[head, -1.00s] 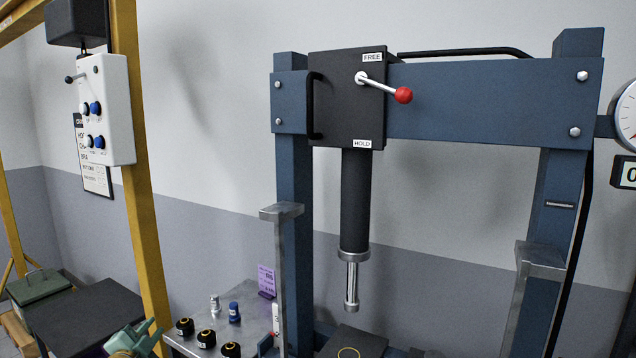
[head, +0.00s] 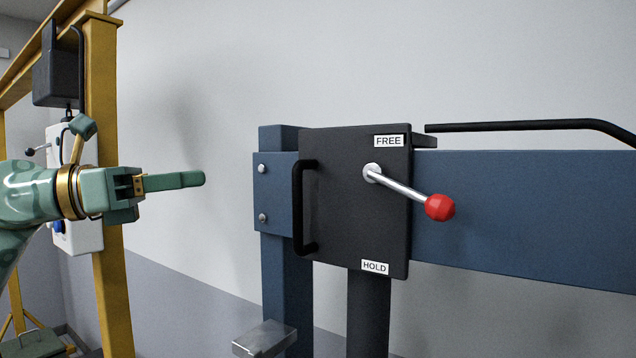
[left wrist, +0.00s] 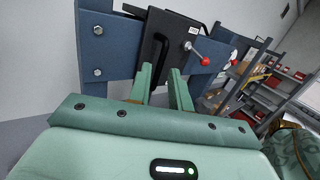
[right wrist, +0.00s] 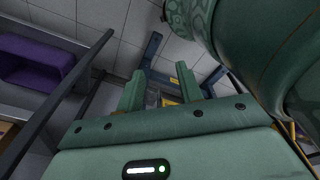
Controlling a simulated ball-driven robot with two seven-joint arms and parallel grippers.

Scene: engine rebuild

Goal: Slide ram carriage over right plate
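The ram carriage (head: 350,195) is a black box at the left end of the blue press beam (head: 530,220). It has a black vertical handle (head: 304,208) on its left side and a lever with a red knob (head: 440,207) between FREE and HOLD labels. My left gripper (head: 200,179) is left of the handle, apart from it. In the left wrist view its fingers (left wrist: 161,77) are parted and empty, with the carriage (left wrist: 178,30) ahead. My right gripper (right wrist: 160,85) is open and empty in its wrist view. I cannot make out the right plate.
A yellow frame (head: 108,220) with a white control box (head: 85,225) stands behind my left arm. A metal ledge (head: 265,338) juts out below the carriage. Shelves (left wrist: 262,95) show right in the left wrist view. A purple bin (right wrist: 35,60) shows in the right wrist view.

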